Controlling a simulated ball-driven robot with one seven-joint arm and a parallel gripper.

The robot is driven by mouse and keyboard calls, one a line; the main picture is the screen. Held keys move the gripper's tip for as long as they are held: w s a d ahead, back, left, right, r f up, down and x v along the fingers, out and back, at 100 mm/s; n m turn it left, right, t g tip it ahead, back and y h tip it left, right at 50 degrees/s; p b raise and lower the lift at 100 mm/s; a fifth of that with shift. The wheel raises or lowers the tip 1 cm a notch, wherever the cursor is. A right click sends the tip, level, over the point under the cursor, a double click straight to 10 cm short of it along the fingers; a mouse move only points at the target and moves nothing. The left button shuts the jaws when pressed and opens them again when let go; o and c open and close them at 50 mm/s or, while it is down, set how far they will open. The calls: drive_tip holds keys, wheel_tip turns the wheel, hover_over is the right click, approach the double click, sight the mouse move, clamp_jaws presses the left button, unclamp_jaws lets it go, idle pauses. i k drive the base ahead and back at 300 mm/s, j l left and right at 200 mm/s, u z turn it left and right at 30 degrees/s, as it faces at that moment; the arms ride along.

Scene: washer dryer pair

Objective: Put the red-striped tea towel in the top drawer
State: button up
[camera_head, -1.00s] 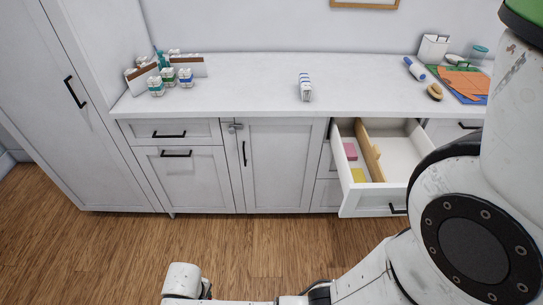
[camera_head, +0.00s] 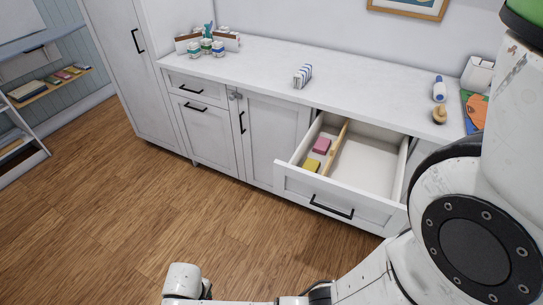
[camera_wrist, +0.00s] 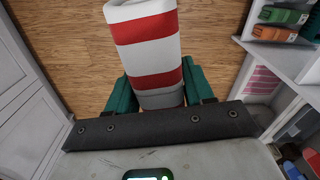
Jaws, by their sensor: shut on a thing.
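The red-striped tea towel (camera_wrist: 148,45) is a rolled or folded white bundle with red bands, in the wrist view. My gripper (camera_wrist: 158,80) is shut on its near end, with a green finger on each side. The gripper and towel do not show in the head view. The top drawer (camera_head: 330,201) stands pulled open under the counter in the head view. A wooden divider (camera_head: 336,146) splits it. A pink item (camera_head: 321,145) and a yellow item (camera_head: 312,165) lie left of the divider. The wider right part looks empty.
The counter (camera_head: 255,65) holds a small striped bundle (camera_head: 302,76), several jars (camera_head: 206,46) at the left, and a bottle (camera_head: 439,90) and brush (camera_head: 440,113) at the right. Shelves (camera_head: 52,88) stand at the far left. Wooden floor (camera_head: 130,215) is clear before the cabinets.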

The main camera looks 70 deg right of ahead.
sight(378, 191)
drive_tip(key=k+l, duration=0.15)
drive_tip(key=k, duration=0.5)
drive_tip(key=k+l, duration=0.1)
drive_tip(key=k, duration=0.5)
drive_tip(key=k+l+u, duration=0.1)
drive_tip(key=k, duration=0.55)
